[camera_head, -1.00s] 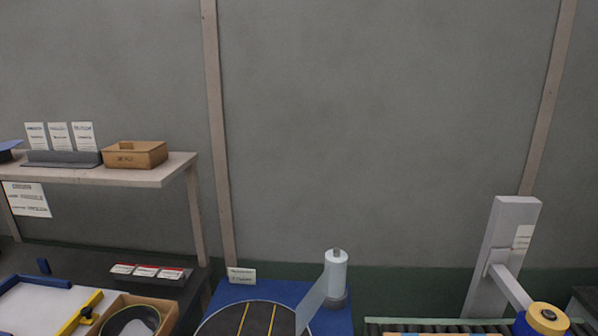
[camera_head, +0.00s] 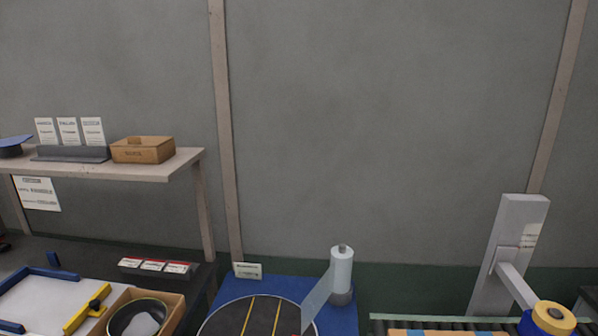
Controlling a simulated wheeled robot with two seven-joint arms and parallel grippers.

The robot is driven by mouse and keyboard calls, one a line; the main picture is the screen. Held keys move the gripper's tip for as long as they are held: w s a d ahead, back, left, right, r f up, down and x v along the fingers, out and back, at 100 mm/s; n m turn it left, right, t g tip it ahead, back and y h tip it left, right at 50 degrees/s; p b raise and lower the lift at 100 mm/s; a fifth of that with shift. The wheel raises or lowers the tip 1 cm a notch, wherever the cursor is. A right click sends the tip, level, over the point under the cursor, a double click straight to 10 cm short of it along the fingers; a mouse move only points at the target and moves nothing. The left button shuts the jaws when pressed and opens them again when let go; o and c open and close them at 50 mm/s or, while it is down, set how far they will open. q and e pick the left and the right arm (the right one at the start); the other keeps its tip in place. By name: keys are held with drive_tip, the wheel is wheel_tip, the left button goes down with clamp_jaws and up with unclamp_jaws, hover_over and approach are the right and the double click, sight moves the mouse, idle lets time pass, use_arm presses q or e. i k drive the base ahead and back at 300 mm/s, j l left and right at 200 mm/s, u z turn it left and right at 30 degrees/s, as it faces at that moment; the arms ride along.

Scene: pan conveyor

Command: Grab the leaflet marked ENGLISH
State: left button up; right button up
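Three white leaflets stand upright in a grey holder (camera_head: 70,154) on the wooden shelf at the left: a left one (camera_head: 46,131), a middle one (camera_head: 68,131) and a right one (camera_head: 92,131). Their print is too small and blurred for me to tell which is marked ENGLISH. Three small white cards with red edges (camera_head: 153,266) lie in a row on the dark counter below; their print is also unreadable. Neither of my grippers is in view.
A wooden box (camera_head: 142,150) sits right of the holder on the shelf (camera_head: 130,171). Below are a blue-edged white tray (camera_head: 40,300), a carton with a dark pan (camera_head: 138,318), a turntable (camera_head: 259,316) with a film roll (camera_head: 341,270), and a roller conveyor (camera_head: 440,325).

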sight(69, 128)
drive_tip(key=u, duration=1.45)
